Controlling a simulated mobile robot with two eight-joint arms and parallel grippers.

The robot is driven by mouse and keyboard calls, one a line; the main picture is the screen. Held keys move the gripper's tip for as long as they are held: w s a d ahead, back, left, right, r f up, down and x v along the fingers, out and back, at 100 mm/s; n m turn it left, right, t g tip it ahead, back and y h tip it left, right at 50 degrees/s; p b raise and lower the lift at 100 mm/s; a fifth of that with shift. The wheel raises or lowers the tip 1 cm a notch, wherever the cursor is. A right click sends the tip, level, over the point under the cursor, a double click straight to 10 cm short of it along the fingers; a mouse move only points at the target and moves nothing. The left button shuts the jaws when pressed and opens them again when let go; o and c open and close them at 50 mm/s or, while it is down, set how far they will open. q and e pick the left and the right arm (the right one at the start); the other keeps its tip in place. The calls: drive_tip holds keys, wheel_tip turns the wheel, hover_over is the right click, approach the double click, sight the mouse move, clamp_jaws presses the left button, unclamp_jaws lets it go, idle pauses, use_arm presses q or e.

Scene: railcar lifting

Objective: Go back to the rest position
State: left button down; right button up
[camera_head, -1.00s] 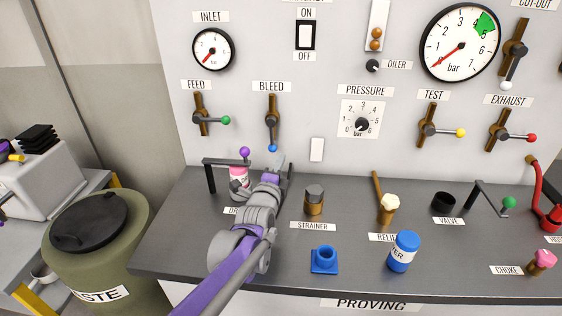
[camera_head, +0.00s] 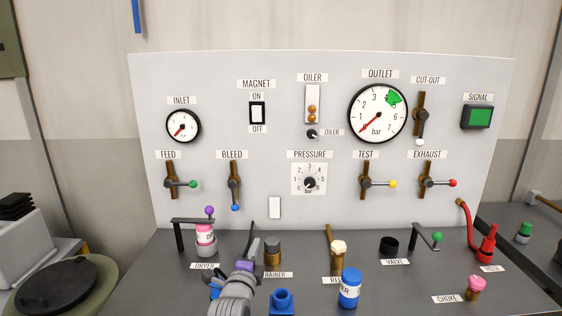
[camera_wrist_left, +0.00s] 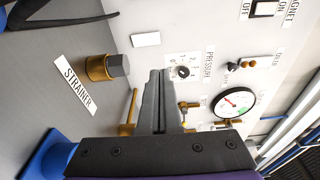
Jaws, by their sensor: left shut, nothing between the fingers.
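My left gripper (camera_head: 254,249) is in front of the panel, above the dark bench, between the dryer (camera_head: 205,238) and the strainer (camera_head: 272,252). Its fingers (camera_wrist_left: 158,100) are closed together in the left wrist view, with nothing between them. My grey and purple left arm comes up from the bottom edge of the head view. The strainer, brass with a dark cap, also shows beside the fingers in the left wrist view (camera_wrist_left: 107,67). My right gripper is not in view.
A blue fitting (camera_head: 282,302) and a blue bottle (camera_head: 349,289) stand near the front of the bench. The relief part (camera_head: 337,256), the black valve ring (camera_head: 389,245) and the pink-topped choke (camera_head: 475,287) are farther right. The panel (camera_head: 330,215) rises behind.

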use_arm(q)
drive_tip(key=s+a+f+n+g+p, duration=0.2)
drive_tip(key=s+n, duration=0.4)
drive_tip(key=s, duration=0.7)
drive_tip(key=s+a+f+n+g+y+p, duration=0.1)
drive_tip(key=s+a+f+n+g, duration=0.4)
drive_tip(key=s, duration=0.7)
drive_tip(key=s+a+f+n+g+y+p, duration=0.1)
drive_tip(key=s+a+f+n+g+p, duration=0.2)
drive_tip(key=s+n, duration=0.6)
drive_tip(key=s+a+f+g, duration=0.1)
drive_tip(key=s+f+g, duration=0.1)
drive_tip(key=s+f, duration=0.1)
drive_tip(key=shift+s, duration=0.85)
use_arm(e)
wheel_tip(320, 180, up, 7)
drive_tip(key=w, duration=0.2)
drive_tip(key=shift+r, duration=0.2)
use_arm(q)
drive_tip(key=shift+r, duration=0.1)
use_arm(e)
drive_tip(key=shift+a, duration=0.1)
